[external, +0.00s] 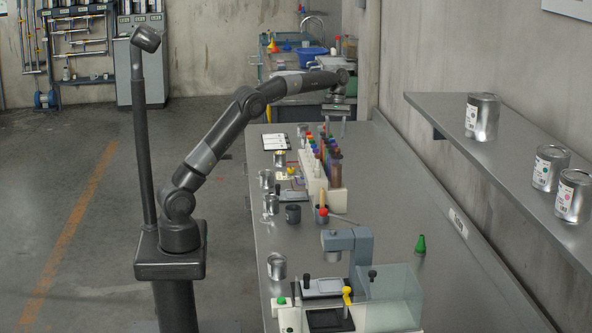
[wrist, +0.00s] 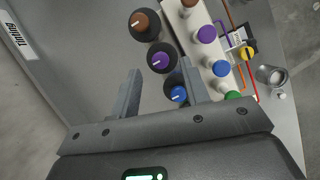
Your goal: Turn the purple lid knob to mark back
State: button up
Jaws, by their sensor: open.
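The purple lid knob (wrist: 160,58) is a dark round knob with a purple top and a white pointer line, which points to the lower left in the wrist view. It sits in a row between a brown knob (wrist: 144,24) and a blue knob (wrist: 177,93). My gripper (wrist: 160,67) is open, with its two fingers apart and the purple knob showing between and beyond their tips. I cannot tell how far it is above the knob. In the external view my gripper (external: 337,112) hangs over the far end of the bench. No mark labels are readable around the knob.
A white rack (wrist: 190,45) with several coloured caps, one purple (wrist: 207,34), runs beside the knob row. A metal can (wrist: 271,75) stands past it. In the external view, a wall shelf (external: 500,145) with cans is at right; the bench's right strip is mostly clear.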

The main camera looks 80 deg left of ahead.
jog(key=shift+v, duration=2.05)
jog(key=s+d+r+m+t+y, duration=0.1)
jog(key=s+d+r+m+t, duration=0.2)
jog(key=s+d, duration=0.5)
jog(key=s+d+r+m+y, duration=0.1)
jog(key=s+d+r+m, duration=0.25)
jog(key=s+d, duration=0.55)
jog(key=s+d+f+m+t, duration=0.1)
jog(key=s+d+f+m, duration=0.1)
jog(key=s+f, duration=0.2)
jog(key=s+d+f+m+t+y, duration=0.1)
jog(key=s+d+f+m, duration=0.2)
jog(key=s, duration=0.5)
jog(key=s+d+f+m+t+y, duration=0.1)
jog(key=s+d+f+m, duration=0.2)
jog(key=s+f, duration=0.3)
jog(key=shift+s+t, duration=0.4)
jog(key=shift+s, duration=0.15)
jog(key=shift+f+m, duration=0.1)
jog(key=shift+m, duration=0.15)
